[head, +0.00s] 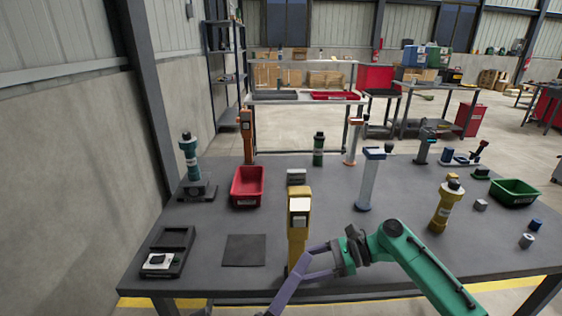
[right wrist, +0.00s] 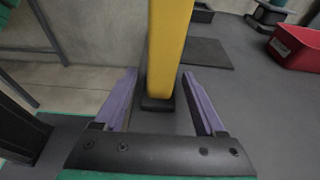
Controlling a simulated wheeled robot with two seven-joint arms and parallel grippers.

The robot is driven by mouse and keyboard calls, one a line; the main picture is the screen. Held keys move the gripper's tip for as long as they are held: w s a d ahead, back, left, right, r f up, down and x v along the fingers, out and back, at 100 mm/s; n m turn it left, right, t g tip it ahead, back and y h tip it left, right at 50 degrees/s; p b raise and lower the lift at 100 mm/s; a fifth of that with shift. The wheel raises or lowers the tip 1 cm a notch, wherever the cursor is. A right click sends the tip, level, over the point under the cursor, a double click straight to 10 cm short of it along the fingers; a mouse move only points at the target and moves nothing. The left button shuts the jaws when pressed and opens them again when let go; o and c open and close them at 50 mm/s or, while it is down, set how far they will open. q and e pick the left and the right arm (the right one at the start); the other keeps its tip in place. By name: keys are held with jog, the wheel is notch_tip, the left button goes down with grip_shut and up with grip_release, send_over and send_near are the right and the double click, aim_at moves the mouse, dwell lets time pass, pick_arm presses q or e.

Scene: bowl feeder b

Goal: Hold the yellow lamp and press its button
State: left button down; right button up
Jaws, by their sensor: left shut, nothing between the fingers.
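A tall yellow post-like lamp (head: 298,230) with a pale square face near its top stands upright at the table's front middle. My right gripper (head: 290,281) reaches it from the right, low on the post. In the right wrist view, the right gripper's purple fingers (right wrist: 160,77) are apart, with the yellow post (right wrist: 168,45) between their lines and its dark foot on the table. I cannot tell whether a finger touches it. The lamp's top and any button are outside the wrist view. A second yellow thing, a cylinder with a dark cap (head: 440,212), stands farther right. My left gripper is not visible.
A dark square mat (head: 244,250) and a black tray (head: 180,238) lie left of the lamp. A red bin (head: 234,190) stands behind them, a green bin (head: 514,197) at the far right. Several other upright posts and cylinders stand around.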

jog(key=v, duration=1.2)
jog(key=shift+d, duration=0.2)
jog(key=d+b, duration=0.1)
jog(key=d, duration=0.6)
jog(key=shift+d, duration=0.35)
jog(key=shift+a+f, duration=0.1)
